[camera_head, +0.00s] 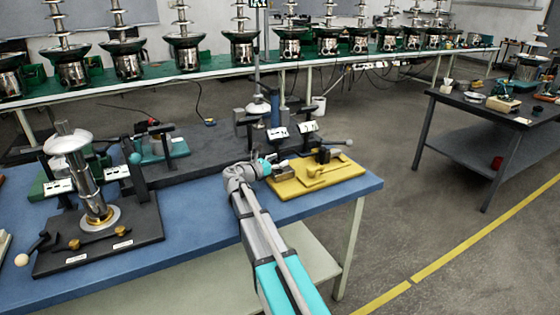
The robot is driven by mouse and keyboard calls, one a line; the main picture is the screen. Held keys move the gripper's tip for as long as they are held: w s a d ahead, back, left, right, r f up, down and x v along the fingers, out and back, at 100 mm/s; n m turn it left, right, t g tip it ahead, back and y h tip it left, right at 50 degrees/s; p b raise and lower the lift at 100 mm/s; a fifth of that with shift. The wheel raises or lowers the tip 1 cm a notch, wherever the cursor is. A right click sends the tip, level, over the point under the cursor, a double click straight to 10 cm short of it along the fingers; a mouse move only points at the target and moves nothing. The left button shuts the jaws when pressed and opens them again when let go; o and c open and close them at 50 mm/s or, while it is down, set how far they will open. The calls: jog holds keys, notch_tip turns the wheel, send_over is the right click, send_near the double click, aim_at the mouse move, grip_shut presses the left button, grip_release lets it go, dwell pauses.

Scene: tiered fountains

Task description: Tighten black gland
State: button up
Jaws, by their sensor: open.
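A yellow fixture board (345,172) lies at the right end of the blue bench. A small black part (325,155) stands on it, possibly the black gland; it is too small to tell. My arm reaches up from the bottom of the view. My gripper (281,168) is at the left side of the yellow board, left of the black part and apart from it. The jaws are open, and I see nothing held. The fingertips are small and hard to make out.
A dark board (75,258) with a chrome column (88,190) and clamps stands on the left of the blue bench (190,225). Upright clamps with white labels stand behind my gripper. A dark table (465,120) is at right, with open floor between.

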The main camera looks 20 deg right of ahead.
jog(key=shift+d, duration=0.1)
grip_shut()
jog(key=shift+d, duration=0.1)
dwell(0.4)
jog(key=shift+w+m+g, duration=0.1)
jog(key=shift+m+g, duration=0.2)
jog(key=shift+g, duration=0.1)
jog(key=shift+w+m+g+h, duration=0.15)
jog(key=shift+m+g+h, duration=0.15)
jog(key=shift+m+g, duration=1.5)
jog(key=m+g, duration=0.2)
jog(key=g, duration=0.3)
jog(key=shift+s+m+g+y, duration=0.2)
jog(key=shift+m+g+y, duration=0.6)
jog(key=shift+g, duration=0.5)
